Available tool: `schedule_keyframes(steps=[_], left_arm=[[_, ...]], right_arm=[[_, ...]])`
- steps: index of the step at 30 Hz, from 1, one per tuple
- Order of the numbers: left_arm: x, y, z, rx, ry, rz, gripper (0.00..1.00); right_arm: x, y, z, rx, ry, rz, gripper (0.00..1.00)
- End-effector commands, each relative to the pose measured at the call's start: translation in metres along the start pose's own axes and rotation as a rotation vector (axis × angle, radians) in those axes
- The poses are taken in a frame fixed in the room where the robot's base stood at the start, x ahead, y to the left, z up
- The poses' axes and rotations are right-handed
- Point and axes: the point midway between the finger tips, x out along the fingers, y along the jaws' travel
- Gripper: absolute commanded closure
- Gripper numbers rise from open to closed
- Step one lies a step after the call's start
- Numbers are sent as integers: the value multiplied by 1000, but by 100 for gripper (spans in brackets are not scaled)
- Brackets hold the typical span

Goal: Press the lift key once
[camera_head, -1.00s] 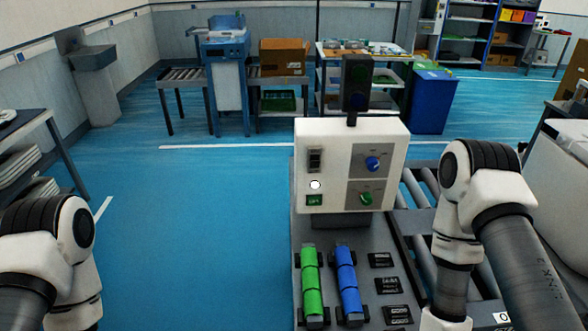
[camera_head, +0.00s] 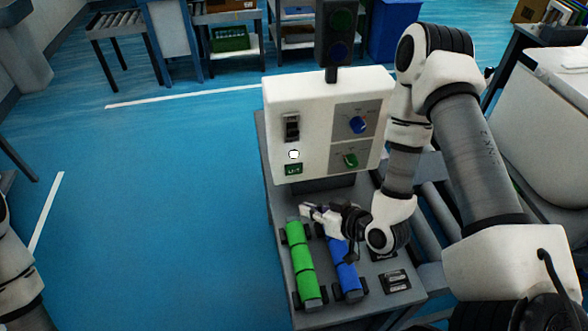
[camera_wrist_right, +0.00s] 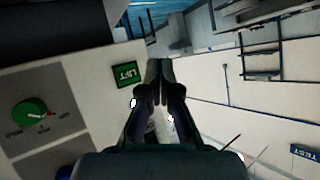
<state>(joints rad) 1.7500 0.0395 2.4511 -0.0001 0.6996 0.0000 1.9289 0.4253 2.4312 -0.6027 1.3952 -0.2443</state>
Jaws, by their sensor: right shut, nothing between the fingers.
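A white control box (camera_head: 315,125) carries a small round white key (camera_head: 293,154) just above a green label (camera_head: 293,169). In the right wrist view the green label (camera_wrist_right: 126,75) reads LIFT, turned on its side. The white key cannot be made out for certain there; my fingers cover part of the view. My right gripper (camera_head: 306,209) is shut and empty, below and in front of the label, above the green and blue rollers. Its closed fingertips (camera_wrist_right: 160,64) point past the label in the wrist view, apart from it as far as I can tell. My left gripper is out of view.
A black rocker switch (camera_head: 292,128), a blue knob (camera_head: 358,124) and a green knob (camera_head: 350,160) share the panel. A green roller (camera_head: 302,266) and a blue roller (camera_head: 345,272) lie on the grey bench below. A dark signal lamp (camera_head: 340,35) stands behind the box.

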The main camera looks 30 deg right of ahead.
Motion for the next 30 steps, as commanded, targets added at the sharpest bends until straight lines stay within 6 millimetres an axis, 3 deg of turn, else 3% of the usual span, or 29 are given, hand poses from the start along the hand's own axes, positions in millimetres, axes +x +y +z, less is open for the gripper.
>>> schedule_keyframes(steps=[18,30], left_arm=[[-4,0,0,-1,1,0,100],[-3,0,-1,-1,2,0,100]], right_arm=[[53,38,-38,-2,2,0,100],[61,44,-44,0,-1,0,100]])
